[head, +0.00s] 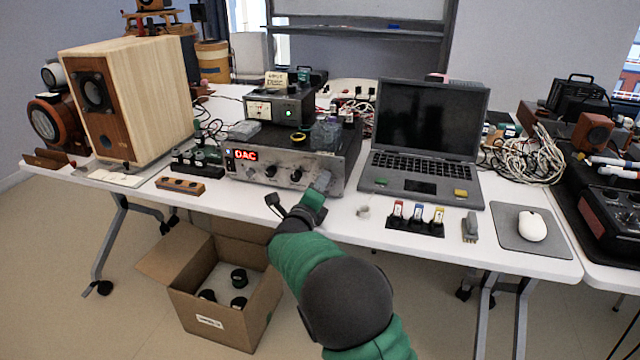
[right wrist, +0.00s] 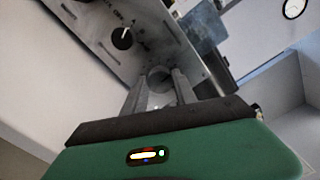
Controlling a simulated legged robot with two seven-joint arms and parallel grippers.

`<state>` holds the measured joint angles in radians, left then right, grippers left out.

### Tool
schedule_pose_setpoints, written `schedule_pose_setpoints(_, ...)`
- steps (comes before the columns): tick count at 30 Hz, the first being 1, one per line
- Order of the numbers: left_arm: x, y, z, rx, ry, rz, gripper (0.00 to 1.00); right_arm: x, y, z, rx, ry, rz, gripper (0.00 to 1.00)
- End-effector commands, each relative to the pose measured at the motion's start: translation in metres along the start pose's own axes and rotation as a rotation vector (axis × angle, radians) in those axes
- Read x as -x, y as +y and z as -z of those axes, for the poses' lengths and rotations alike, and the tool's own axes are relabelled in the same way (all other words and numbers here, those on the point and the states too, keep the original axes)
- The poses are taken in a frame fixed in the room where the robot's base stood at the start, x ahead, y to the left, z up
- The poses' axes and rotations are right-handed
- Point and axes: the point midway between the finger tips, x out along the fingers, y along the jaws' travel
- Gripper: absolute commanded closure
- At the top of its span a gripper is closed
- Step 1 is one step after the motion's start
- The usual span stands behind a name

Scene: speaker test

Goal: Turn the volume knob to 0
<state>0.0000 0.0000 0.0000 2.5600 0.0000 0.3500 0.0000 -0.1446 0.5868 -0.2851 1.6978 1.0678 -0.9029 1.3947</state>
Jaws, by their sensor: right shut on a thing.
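The DAC unit (head: 285,160) is a grey box with a lit red display and several knobs on its front panel. My right gripper (head: 316,190) is at the right part of this panel. In the right wrist view its two grey fingers (right wrist: 160,92) are shut on a round grey knob (right wrist: 159,74), which seems to be the volume knob. The fingers hide much of the knob, and its setting cannot be read. A black knob with a white pointer line (right wrist: 122,38) sits beside it on the panel. My left gripper is not in view.
A laptop (head: 424,140) stands right of the unit, and a wooden speaker (head: 130,100) stands at the left. An open cardboard box (head: 225,320) with black pieces is on the floor below the table edge.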

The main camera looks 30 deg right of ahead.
Motion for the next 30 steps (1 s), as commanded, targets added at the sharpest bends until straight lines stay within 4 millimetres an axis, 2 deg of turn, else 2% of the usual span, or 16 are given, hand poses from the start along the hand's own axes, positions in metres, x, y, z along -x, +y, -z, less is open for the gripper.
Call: schedule_pose_setpoints(30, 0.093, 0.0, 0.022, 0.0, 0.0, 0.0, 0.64, 0.002, 0.002, 0.0, 0.939, -0.003, -0.013, 1.0)
